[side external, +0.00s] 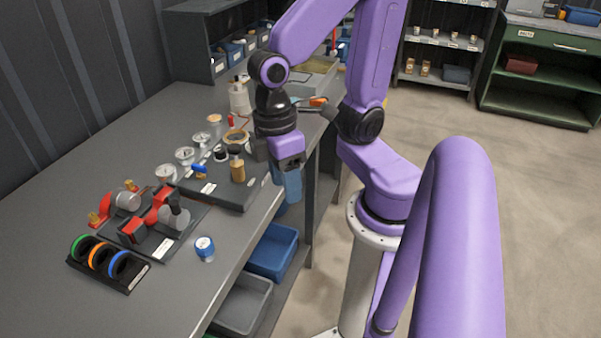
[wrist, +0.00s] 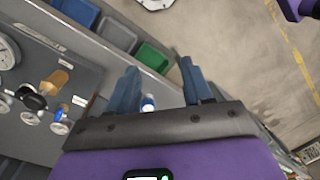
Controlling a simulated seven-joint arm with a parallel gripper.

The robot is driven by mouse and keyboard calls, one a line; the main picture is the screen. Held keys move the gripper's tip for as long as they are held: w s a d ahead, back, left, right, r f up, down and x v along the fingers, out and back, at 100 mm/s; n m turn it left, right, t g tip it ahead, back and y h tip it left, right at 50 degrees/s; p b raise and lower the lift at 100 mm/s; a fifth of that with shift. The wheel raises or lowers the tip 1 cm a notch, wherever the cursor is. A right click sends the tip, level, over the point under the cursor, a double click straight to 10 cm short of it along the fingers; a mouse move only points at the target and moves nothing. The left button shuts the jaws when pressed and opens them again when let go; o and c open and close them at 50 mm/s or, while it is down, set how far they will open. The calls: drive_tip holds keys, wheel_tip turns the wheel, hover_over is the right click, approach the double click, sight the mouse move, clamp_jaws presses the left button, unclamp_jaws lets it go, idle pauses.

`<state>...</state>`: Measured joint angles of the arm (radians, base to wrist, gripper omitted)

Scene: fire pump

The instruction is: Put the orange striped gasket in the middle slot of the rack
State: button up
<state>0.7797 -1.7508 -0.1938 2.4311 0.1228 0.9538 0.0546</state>
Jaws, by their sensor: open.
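A dark rack (side external: 128,288) lies at the near left of the bench in the side view. Three dark rings with coloured bands stand in it: a green one (side external: 80,246), the orange striped gasket (side external: 97,258) in the middle, and a blue one (side external: 119,263). The orange one appears seated between the other two; its lower part is hidden by the rack. My gripper (side external: 287,186) is well away to the right, pointing down by the bench's front edge. In the wrist view my gripper (wrist: 158,88) is open, with nothing seen held between its blue fingers.
A red and grey pump assembly (side external: 150,220) stands behind the rack. A blue-topped canister (side external: 204,248) is right of it. Gauges (side external: 185,155), an amber bottle (side external: 237,166) and a dark panel (side external: 218,190) lie farther along. Bins (side external: 272,250) sit below the bench edge.

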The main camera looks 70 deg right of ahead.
drive_tip(key=shift+s+d+r+n+t, duration=0.1)
drive_tip(key=shift+s+d+n+t, duration=0.25)
drive_tip(key=shift+s+d+n, duration=0.3)
drive_tip(key=shift+s+d+r+n+t, duration=0.1)
drive_tip(key=shift+s+d+n+t, duration=0.3)
drive_tip(key=shift+n, duration=0.45)
